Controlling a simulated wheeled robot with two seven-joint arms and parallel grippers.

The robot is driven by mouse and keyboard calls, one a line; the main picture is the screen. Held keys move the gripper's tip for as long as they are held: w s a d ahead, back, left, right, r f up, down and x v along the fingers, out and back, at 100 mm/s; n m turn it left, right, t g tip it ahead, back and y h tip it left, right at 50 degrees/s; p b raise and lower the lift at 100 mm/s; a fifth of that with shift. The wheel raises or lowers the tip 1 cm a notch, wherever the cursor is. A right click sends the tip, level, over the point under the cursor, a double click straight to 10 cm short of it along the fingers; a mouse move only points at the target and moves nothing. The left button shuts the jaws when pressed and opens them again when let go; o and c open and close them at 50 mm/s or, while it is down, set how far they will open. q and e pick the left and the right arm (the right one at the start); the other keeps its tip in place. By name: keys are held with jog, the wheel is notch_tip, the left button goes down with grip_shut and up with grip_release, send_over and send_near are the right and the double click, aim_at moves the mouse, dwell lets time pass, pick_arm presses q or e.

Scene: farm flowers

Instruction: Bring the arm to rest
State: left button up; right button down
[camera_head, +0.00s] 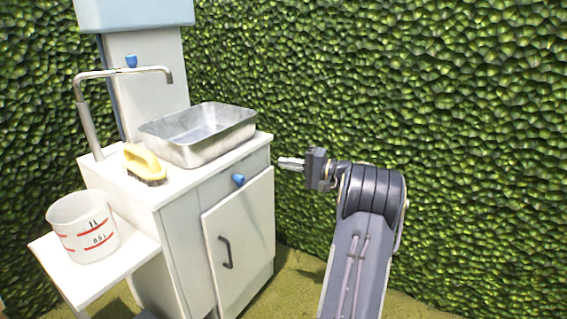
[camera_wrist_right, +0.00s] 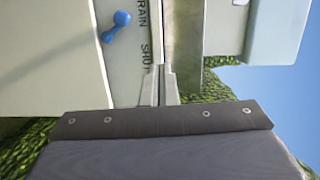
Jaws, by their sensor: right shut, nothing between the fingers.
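My right gripper (camera_head: 290,163) is held out in the air to the right of the white cabinet (camera_head: 170,215), with its fingers pointing left toward the cabinet's right side. Its fingers are together and nothing is between them. In the right wrist view the closed fingertips (camera_wrist_right: 165,72) point at a pale panel with a blue knob (camera_wrist_right: 117,26) and partly hidden dark lettering. My left gripper is not in view.
A metal basin (camera_head: 205,135), a yellow brush (camera_head: 145,163) and a tap (camera_head: 125,73) are on the cabinet top. A white measuring bucket (camera_head: 83,228) stands on a side shelf (camera_head: 95,275). A leafy hedge (camera_head: 470,120) stands behind. The cabinet door (camera_head: 240,240) stands slightly ajar.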

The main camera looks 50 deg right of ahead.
jog(key=shift+a, duration=0.1)
jog(key=s+a+r+n+g+y, duration=0.1)
jog(key=s+a+n+g+y, duration=0.2)
jog(key=a, duration=1.1)
jog(key=a+n+g, duration=0.2)
jog(key=a+g, duration=0.3)
jog(key=a, duration=1)
jog(key=s+a+f+n+g+h, duration=0.2)
jog(key=s+a+f+n, duration=0.2)
jog(key=s+a+f, duration=0.4)
jog(key=s+a+f+n+g+h, duration=0.1)
jog(key=s+a+f+n+h, duration=0.25)
jog(key=s, duration=0.65)
notch_tip(320, 180, up, 35)
jog(key=a+y+p, duration=0.1)
jog(key=p, duration=3.3)
jog(key=shift+w+a+g+p, duration=0.2)
jog(key=shift+w+g+p, duration=0.05)
jog(key=shift+g+p, duration=0.05)
